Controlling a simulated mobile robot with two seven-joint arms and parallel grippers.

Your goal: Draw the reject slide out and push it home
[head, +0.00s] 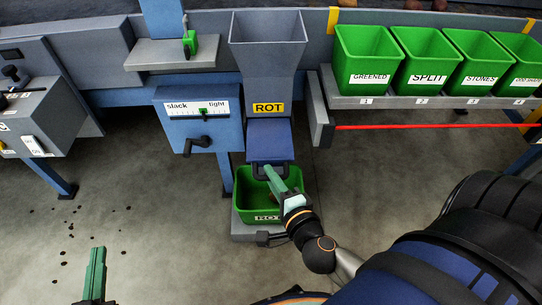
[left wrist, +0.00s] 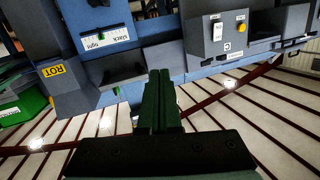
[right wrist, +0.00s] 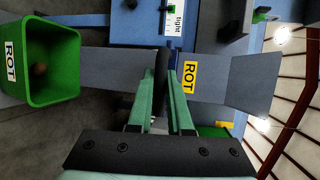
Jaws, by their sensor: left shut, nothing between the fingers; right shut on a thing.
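The reject slide (head: 268,140) is a blue plate at the foot of the grey ROT chute (head: 267,60), with a black bar handle (head: 258,171) on its front. My right gripper (head: 273,174) is shut on the handle; the dark handle (right wrist: 162,72) shows between its green fingers in the right wrist view. How far the slide stands out of the chute is hard to tell. My left gripper (head: 97,256) is shut and empty, low at the left over the floor, away from the chute. Its closed fingers (left wrist: 163,75) also show in the left wrist view.
A green ROT crate (head: 242,208) stands below the slide, with a brown lump (right wrist: 40,70) inside. A blue box with a slack/tight scale and crank (head: 198,143) is left of the chute. Several green bins (head: 365,50) stand on a shelf to the right, above a red cord (head: 420,126).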

